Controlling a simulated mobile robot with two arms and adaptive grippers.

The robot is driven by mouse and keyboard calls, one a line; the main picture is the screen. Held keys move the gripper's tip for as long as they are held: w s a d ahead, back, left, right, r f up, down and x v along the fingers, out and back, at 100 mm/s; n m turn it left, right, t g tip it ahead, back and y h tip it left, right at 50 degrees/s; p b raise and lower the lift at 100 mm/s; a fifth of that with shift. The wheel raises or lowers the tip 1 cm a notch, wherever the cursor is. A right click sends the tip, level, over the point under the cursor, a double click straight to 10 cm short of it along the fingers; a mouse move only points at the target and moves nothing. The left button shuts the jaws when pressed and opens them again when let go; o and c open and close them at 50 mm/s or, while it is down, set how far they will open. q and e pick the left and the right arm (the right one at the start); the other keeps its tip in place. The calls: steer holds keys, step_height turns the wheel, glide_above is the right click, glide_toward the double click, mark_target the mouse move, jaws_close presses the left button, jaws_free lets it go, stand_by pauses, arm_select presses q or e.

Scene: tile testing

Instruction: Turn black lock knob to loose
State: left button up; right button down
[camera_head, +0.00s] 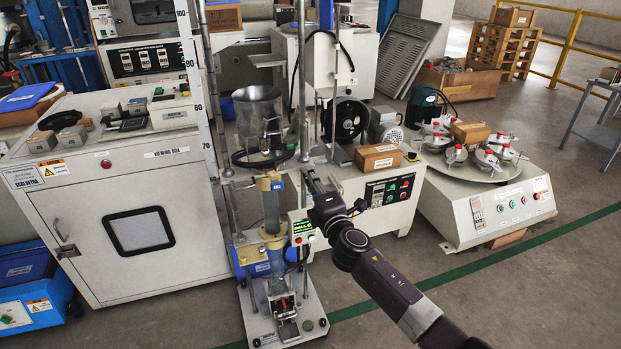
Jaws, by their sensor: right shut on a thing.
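My right arm comes in from the lower right. My right gripper (314,184) is beside the stand's right upright, just above the small green display box (303,228). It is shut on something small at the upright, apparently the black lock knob. The knob is hidden by the gripper, so how far it is turned cannot be told. My left gripper is not in view.
A white cabinet (85,225) stands close on the left. A machine with a cardboard box (378,158) on top is behind my gripper. A machine with a round table of clamps (470,170) is at right. Floor is free at the lower right (540,290).

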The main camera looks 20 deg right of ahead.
steer(key=shift+f+n, duration=0.1)
steer(key=shift+n, duration=0.2)
steer(key=c, duration=1.7)
jaws_free()
steer(key=shift+s, duration=0.1)
steer(key=s, duration=1.1)
steer(key=shift+s+d+f, duration=0.15)
steer(key=shift+s+d, duration=0.05)
steer(key=shift+s, duration=0.2)
